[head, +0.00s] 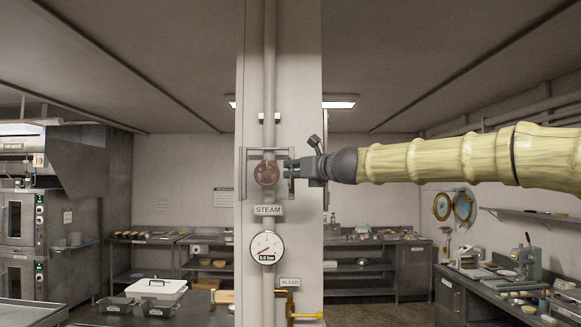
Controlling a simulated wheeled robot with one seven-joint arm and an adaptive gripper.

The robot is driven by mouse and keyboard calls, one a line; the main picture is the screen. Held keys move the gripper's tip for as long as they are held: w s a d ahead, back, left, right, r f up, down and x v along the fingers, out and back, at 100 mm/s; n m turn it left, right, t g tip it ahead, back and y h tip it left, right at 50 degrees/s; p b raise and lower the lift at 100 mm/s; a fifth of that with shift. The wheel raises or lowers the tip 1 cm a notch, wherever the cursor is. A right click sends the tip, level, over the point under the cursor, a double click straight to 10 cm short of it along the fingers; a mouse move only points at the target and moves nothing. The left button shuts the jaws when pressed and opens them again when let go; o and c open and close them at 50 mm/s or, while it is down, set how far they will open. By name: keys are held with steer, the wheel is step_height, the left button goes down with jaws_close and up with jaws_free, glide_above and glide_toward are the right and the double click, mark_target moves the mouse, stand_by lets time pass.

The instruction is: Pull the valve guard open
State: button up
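The valve guard (243,174) is a grey-framed cover on the pale column, over a round red valve handle (266,173) above the STEAM label. The red handle shows through the guard's front. My gripper (290,168) reaches in from the right and its dark fingertips overlap the guard's right edge. A grey vertical bar shows at the fingertips. I cannot tell whether the fingers touch or hold it, since they are small and seen side-on. The guard looks closed over the valve.
A pressure gauge (266,248) hangs below the STEAM label (267,210), with a yellow bleed lever (307,315) lower down. The vertical pipe (269,70) runs up the column. Steel counters stand behind and at right; ovens stand at left.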

mark_target(267, 173)
steer(key=shift+p+x, duration=0.35)
steer(key=shift+x, duration=0.9)
jaws_close()
